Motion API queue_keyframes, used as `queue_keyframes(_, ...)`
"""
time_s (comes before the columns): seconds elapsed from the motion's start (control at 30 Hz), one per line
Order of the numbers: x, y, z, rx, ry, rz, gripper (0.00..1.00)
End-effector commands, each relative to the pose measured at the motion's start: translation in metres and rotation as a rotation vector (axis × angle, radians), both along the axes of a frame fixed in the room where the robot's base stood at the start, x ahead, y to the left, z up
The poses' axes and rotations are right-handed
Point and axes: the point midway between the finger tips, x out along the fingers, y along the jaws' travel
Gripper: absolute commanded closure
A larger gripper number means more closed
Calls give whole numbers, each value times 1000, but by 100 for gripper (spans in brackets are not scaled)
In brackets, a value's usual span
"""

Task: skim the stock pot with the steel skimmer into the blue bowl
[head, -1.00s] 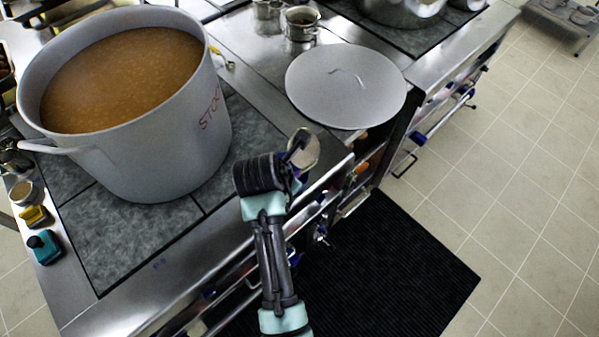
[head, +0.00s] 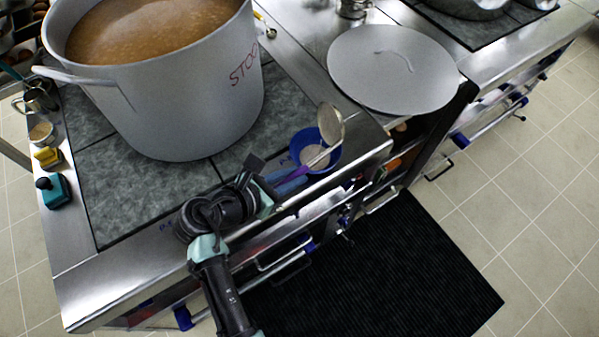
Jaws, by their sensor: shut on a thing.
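The large grey stock pot (head: 180,105) stands on the stove top at the upper left, full of brown stock (head: 150,28). My gripper (head: 272,184) is in front of the pot, over the counter's front edge, shut on the handle of the steel skimmer. The skimmer's round head (head: 330,123) is up and to the right of my gripper, overlapping the right rim of the blue bowl (head: 299,144) in the picture. The bowl sits on the counter with something pale in it. The exact height of the skimmer head above the bowl is unclear.
A grey round lid (head: 385,75) lies on the counter to the right. A yellow block (head: 48,158) and a teal item (head: 54,190) stand at the left edge. A black mat (head: 390,270) lies on the floor in front; the tiled floor at right is clear.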

Motion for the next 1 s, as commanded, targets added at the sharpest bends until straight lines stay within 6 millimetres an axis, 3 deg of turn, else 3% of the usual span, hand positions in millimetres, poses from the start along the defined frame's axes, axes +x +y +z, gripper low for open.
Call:
queue_keyframes(0.03, -1, 2, -9, -21, -12, 1, 100)
queue_keyframes(0.4, -5, 10, -32, -169, -94, 0, 100)
queue_keyframes(1.0, -7, 14, -38, -234, -132, -2, 100)
